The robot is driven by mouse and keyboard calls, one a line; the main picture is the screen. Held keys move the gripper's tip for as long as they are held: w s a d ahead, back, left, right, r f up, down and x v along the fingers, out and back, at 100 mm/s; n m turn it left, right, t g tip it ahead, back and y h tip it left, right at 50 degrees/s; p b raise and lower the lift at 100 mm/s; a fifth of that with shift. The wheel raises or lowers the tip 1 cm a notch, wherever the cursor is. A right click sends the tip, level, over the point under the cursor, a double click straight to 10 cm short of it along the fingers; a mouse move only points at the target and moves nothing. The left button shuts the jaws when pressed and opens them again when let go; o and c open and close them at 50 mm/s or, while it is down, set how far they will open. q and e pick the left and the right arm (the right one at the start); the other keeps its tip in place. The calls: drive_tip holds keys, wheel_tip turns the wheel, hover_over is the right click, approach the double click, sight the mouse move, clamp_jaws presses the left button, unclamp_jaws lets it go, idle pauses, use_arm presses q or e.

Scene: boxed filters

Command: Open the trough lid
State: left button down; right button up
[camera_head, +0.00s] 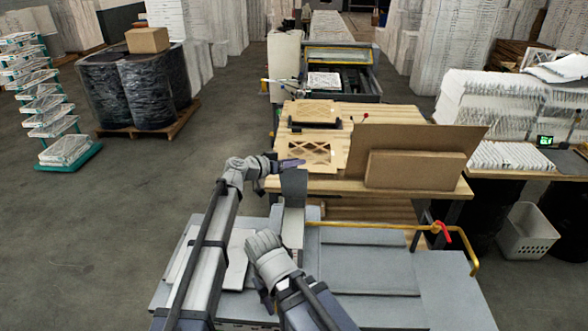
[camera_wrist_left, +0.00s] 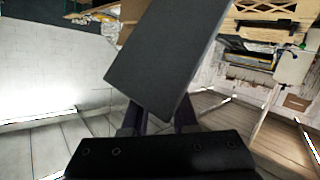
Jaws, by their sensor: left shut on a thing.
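A dark grey flat panel, which looks like the trough lid (camera_head: 294,186), stands raised near the table's front left corner. In the left wrist view the panel (camera_wrist_left: 165,60) is large and tilted, with its lower end between the fingers. My left gripper (camera_head: 291,164) is at the panel's top edge and is shut on it. The dark fingers (camera_wrist_left: 158,118) are partly hidden behind the panel. A pale narrow part, perhaps the trough (camera_head: 293,228), shows below the panel. My right gripper (camera_head: 264,296) is low over the grey machine top, its fingers mostly hidden by my arm.
A wooden table (camera_head: 450,188) holds a cardboard box (camera_head: 415,170) and lattice frames (camera_head: 312,154). A yellow pipe with a red handle (camera_head: 440,230) runs along the grey machine (camera_head: 370,262). A white basket (camera_head: 527,232) stands at right.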

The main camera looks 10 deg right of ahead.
use_arm(q)
drive_tip(key=shift+w+r, duration=0.1)
drive_tip(key=shift+w, duration=0.9)
use_arm(e)
drive_tip(key=shift+r, duration=0.15)
use_arm(q)
drive_tip(key=c, duration=1.2)
unclamp_jaws()
drive_tip(key=shift+c, duration=0.2)
drive_tip(key=shift+o, duration=1.4)
drive_tip(key=shift+w+a+f, duration=0.15)
drive_tip(key=shift+w+f, duration=0.1)
drive_tip(key=shift+w, duration=0.05)
drive_tip(key=shift+o, duration=1.9)
drive_tip(key=shift+d, duration=0.2)
use_arm(e)
drive_tip(key=shift+w, duration=0.35)
use_arm(q)
drive_tip(key=shift+s, duration=0.1)
